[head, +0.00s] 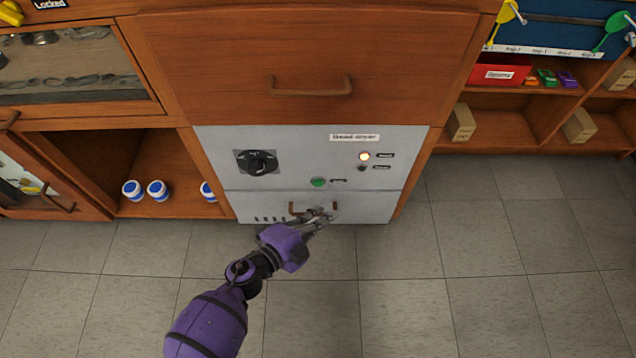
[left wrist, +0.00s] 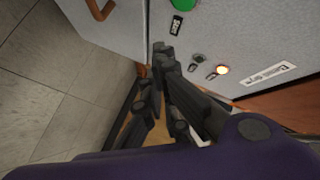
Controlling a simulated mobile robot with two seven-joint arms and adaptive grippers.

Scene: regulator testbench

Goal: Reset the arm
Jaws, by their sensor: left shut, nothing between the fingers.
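My left gripper (head: 322,216) is shut and empty, in front of the lower grey panel (head: 372,207) of the test bench, close to the brown handle (head: 294,208). I cannot tell whether it touches the handle. In the left wrist view the dark fingers of my left gripper (left wrist: 156,75) show beside the panel. The upper grey panel (head: 310,155) carries a black rotary knob (head: 257,162), a green button (head: 318,182), a lit orange lamp (head: 364,156) and a dark lamp (head: 361,168). My right gripper is not in view.
A wooden drawer (head: 310,50) is above the panel. An open shelf with several white-and-blue jars (head: 157,190) is at left. At right, shelves hold small boxes (head: 462,122) and a red bin (head: 497,72). The tiled floor (head: 450,270) in front is clear.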

